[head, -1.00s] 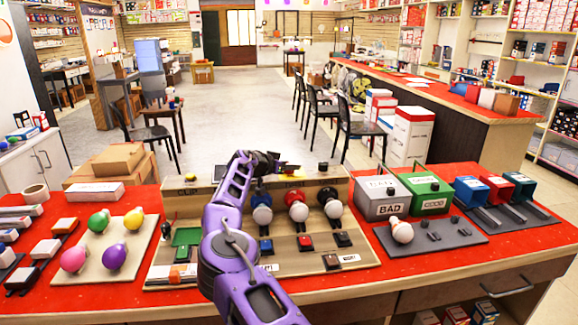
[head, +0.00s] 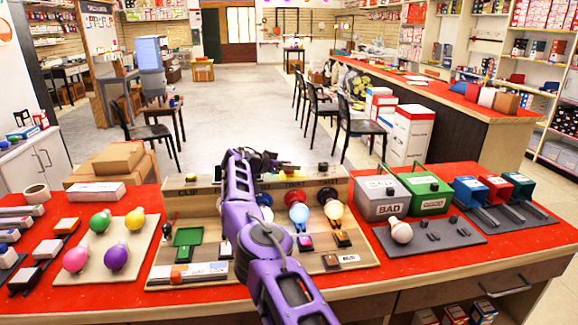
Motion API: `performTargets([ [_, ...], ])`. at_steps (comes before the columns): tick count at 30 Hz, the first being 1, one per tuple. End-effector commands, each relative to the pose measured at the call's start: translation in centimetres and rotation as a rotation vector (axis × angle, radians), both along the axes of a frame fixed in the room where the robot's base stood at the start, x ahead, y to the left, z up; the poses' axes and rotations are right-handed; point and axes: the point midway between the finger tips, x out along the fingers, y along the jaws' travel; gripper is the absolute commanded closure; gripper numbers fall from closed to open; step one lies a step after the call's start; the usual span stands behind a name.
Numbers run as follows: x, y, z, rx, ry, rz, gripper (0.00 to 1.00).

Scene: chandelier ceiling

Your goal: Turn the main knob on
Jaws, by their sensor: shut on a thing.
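A beige test panel (head: 210,268) stands on the red counter, with a raised back ledge carrying labels. My purple arm reaches over its middle, and my gripper (head: 288,165) is at the top of the back ledge, small in the picture. It is shut on what seems to be the main knob, which the jaws hide. A blue-socket bulb (head: 264,199) is partly behind my arm. A small black knob (head: 322,168) stands on the ledge, right of my gripper.
Left of the panel is a board of coloured bulbs (head: 137,220), with small boxes further left. To the right are grey BAD (head: 382,198) and green (head: 428,191) bins, a loose bulb (head: 400,230) on a grey base, and blue and red boxes.

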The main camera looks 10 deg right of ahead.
Motion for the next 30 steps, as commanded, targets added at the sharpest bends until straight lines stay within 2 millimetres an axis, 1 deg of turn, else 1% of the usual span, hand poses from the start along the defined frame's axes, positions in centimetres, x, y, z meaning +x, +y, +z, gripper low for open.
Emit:
performTargets([
  [1,-0.08,0.08,-0.55,0.005,0.006,-0.002,1.00],
  [9,-0.09,0.04,-0.59,0.005,0.006,-0.002,1.00],
  [10,-0.09,0.04,-0.59,0.005,0.007,-0.003,0.54],
  [12,-0.09,0.02,-0.56,0.004,0.006,-0.003,0.41],
  [15,-0.06,0.00,-0.42,0.003,0.005,-0.002,0.26],
  [25,-0.08,0.08,-0.09,0.001,0.002,-0.002,0.26],
  [30,-0.60,0.95,0.38,0.001,-0.001,-0.002,0.26],
])
